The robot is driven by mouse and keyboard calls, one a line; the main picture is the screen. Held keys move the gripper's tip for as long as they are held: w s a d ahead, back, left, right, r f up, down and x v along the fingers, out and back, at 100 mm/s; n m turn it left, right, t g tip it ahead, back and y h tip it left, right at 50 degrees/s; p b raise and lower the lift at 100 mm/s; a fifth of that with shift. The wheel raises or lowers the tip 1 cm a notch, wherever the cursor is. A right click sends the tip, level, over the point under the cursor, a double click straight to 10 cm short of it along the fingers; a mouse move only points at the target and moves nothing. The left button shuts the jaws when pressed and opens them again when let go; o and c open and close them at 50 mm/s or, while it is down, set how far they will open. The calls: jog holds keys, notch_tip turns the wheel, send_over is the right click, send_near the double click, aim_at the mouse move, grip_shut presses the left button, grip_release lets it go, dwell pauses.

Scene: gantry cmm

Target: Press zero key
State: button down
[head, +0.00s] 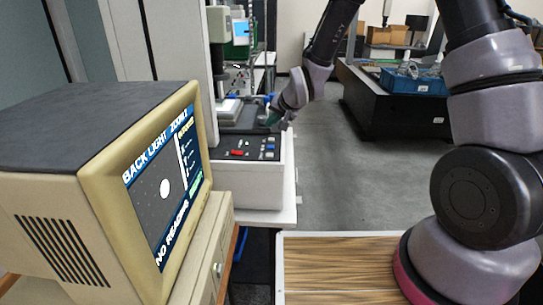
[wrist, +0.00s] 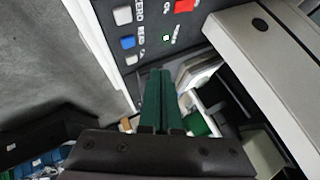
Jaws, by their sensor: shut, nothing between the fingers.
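The zero key (wrist: 122,15) is a light grey square button beside the printed word ZERO on the dark control panel (wrist: 150,22) in the wrist view. My gripper (wrist: 160,74) has green fingers, shut together and empty. The fingertips appear near the panel's lower edge in that view, below the zero key in the picture and apart from it. The gap between fingertips and panel is hard to judge. In the head view my gripper (head: 268,117) is at the back of the panel (head: 245,145); the zero key is too small to pick out there.
A blue key (wrist: 128,42) labelled READ sits beside the zero key, and a red key (wrist: 185,5) is farther right. A monitor (head: 160,185) reading NO READING stands at left in the head view. A wooden surface (head: 340,265) is in front.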

aim_at(271, 156)
jog(key=shift+f, duration=0.1)
jog(key=shift+f, duration=4.3)
jog(key=shift+f, duration=0.1)
jog(key=shift+f, duration=0.3)
jog(key=shift+f, duration=0.35)
jog(key=shift+r, duration=0.8)
jog(key=shift+r, duration=2.5)
